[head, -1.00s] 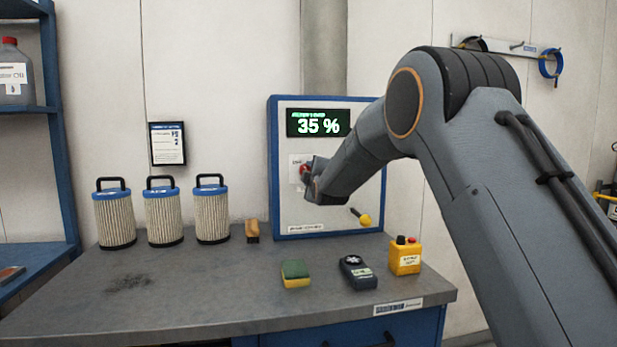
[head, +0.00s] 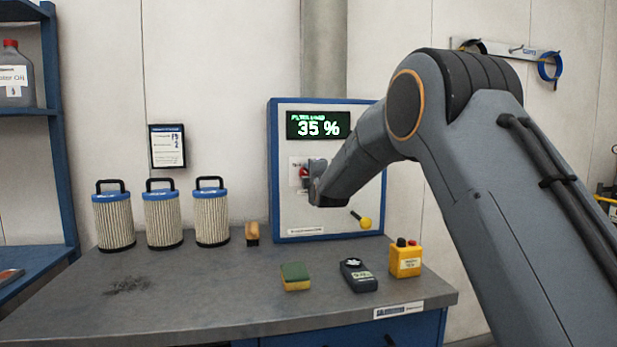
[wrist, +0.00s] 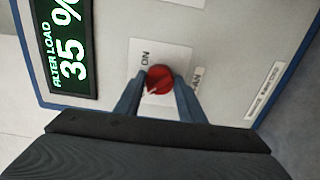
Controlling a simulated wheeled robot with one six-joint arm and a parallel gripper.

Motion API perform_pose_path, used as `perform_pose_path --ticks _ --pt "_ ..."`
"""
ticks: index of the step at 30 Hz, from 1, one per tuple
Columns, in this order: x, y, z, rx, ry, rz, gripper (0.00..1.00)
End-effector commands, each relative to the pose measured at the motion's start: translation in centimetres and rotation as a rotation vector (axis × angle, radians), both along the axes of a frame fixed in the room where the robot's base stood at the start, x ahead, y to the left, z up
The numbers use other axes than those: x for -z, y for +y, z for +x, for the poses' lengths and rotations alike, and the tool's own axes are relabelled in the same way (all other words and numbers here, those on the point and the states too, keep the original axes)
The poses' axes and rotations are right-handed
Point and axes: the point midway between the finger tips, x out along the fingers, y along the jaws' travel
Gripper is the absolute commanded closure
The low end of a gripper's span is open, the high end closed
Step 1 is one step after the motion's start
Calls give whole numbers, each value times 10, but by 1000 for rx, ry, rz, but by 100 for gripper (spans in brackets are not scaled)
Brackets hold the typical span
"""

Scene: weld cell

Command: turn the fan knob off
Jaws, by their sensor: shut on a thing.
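The fan knob (wrist: 160,82) is a round red knob on a pale label plate on the control panel (head: 328,218). In the wrist view "ON" is printed beside it and a partly covered word ending in "AN" lies past the right finger. My gripper (wrist: 160,92) has one finger on each side of the knob and is shut on it. In the head view the knob (head: 304,173) shows as a small red patch, partly hidden by my gripper (head: 311,176). I cannot clearly tell which way the knob points.
The panel display (head: 318,125) reads 35 %. A yellow-knobbed lever (head: 364,222) sits low on the panel. A sponge (head: 295,277), dark handheld meter (head: 358,275), yellow button box (head: 405,258), brush (head: 252,233) and filter cartridges (head: 163,218) stand on the bench (head: 200,300).

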Motion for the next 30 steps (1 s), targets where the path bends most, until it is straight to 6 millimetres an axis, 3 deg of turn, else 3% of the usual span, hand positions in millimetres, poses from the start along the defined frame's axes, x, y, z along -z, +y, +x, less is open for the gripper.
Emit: perform_pose_path --ticks 1,4,16,30 --pt "0 2 -1 -2 -1 -2 62" --pt "0 1 0 -2 0 -1 45" --pt "1 -2 -5 1 1 0 45" --pt "0 -19 -65 0 0 0 45"
